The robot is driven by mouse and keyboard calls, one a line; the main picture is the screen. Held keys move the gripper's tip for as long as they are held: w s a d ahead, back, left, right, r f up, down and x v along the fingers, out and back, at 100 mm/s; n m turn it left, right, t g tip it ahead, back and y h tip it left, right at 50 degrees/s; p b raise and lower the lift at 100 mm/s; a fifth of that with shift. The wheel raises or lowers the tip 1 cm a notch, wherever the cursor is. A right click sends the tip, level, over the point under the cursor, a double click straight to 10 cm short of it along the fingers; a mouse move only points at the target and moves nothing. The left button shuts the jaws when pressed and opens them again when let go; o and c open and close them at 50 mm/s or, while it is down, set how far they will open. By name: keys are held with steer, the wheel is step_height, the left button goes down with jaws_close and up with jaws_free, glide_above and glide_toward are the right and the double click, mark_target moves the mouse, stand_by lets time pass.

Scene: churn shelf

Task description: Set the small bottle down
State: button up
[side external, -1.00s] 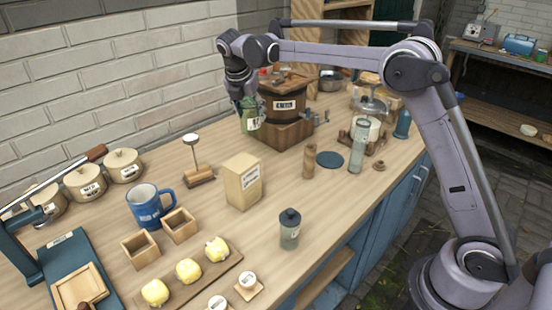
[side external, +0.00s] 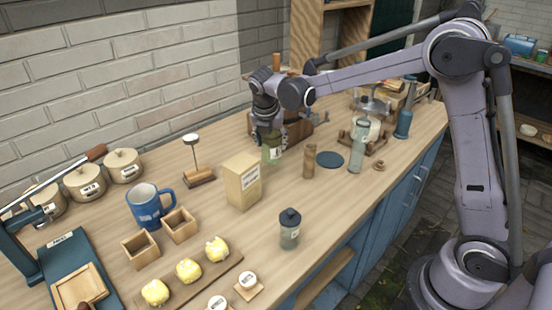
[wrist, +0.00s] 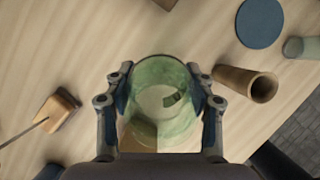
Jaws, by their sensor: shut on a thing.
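The small bottle (side external: 272,152) is green glass with a pale label. It is upright, between the cardboard box and the wooden cylinder in the side view. My gripper (side external: 268,132) comes down from above and is shut on it. In the wrist view the bottle (wrist: 162,105) fills the space between the two fingers of my gripper (wrist: 160,98), and I look down on its round outline. I cannot tell whether its base touches the wooden counter (side external: 335,210).
A tan box (side external: 242,181) stands just left of the bottle. A wooden cylinder (side external: 309,160) stands to its right, with a blue disc (side external: 329,160) and a clear bottle (side external: 357,148) beyond. A grey lidded bottle (side external: 289,229) stands in front. Bare counter lies between them.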

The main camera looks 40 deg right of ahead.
mark_target(271, 152)
steer(key=shift+f, duration=1.9)
steer(key=o, duration=1.3)
steer(key=shift+f, duration=0.15)
